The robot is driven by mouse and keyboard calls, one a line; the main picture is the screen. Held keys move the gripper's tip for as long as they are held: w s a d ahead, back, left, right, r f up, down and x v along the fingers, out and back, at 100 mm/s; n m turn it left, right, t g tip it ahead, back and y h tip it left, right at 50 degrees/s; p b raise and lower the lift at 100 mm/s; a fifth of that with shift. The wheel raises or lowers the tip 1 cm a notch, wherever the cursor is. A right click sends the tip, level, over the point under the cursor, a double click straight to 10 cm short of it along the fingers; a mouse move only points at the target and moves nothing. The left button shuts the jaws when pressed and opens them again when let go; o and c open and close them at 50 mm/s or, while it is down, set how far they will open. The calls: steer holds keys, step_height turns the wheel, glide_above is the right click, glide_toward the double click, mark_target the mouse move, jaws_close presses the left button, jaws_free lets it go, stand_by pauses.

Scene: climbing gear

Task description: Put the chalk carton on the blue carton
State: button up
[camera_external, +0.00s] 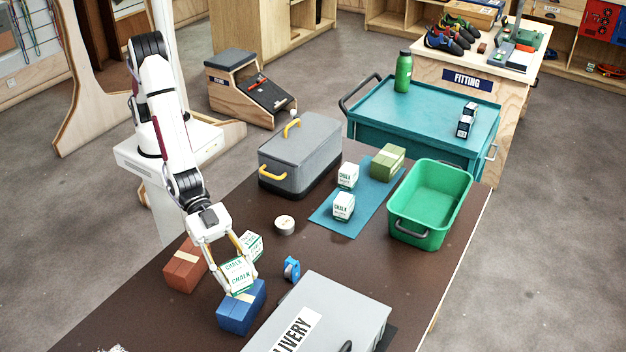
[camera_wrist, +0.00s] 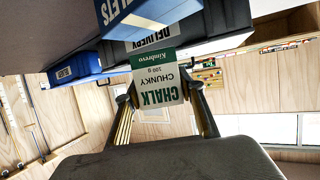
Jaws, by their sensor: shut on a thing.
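A white and green chalk carton (camera_external: 238,275) is between the fingers of my gripper (camera_external: 232,268), which is shut on it. In the wrist view the same carton (camera_wrist: 158,80) is held between both fingers, its "CHALK CHUNKY" label showing. The blue carton (camera_external: 240,312) stands on the brown table directly below the held carton, whose lower edge overlaps its top in the external view. I cannot tell whether they touch. A blue box with white lettering (camera_wrist: 143,12) shows at the top of the wrist view. Another chalk carton (camera_external: 251,244) stands just behind my gripper.
A red-brown carton (camera_external: 183,268) stands left of my gripper. A blue pulley (camera_external: 291,269) and a grey delivery case (camera_external: 345,305) are to the right. Farther back are a tape roll (camera_external: 284,225), a grey toolbox (camera_external: 300,150), a blue mat (camera_external: 325,217) with several cartons, and a green bin (camera_external: 420,237).

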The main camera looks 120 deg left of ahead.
mark_target(238, 283)
steer(key=shift+f, duration=1.8)
steer(key=shift+f, duration=0.15)
steer(key=o, duration=1.1)
steer(key=shift+o, duration=0.2)
steer(key=v, duration=1.2)
steer(key=shift+r, duration=0.25)
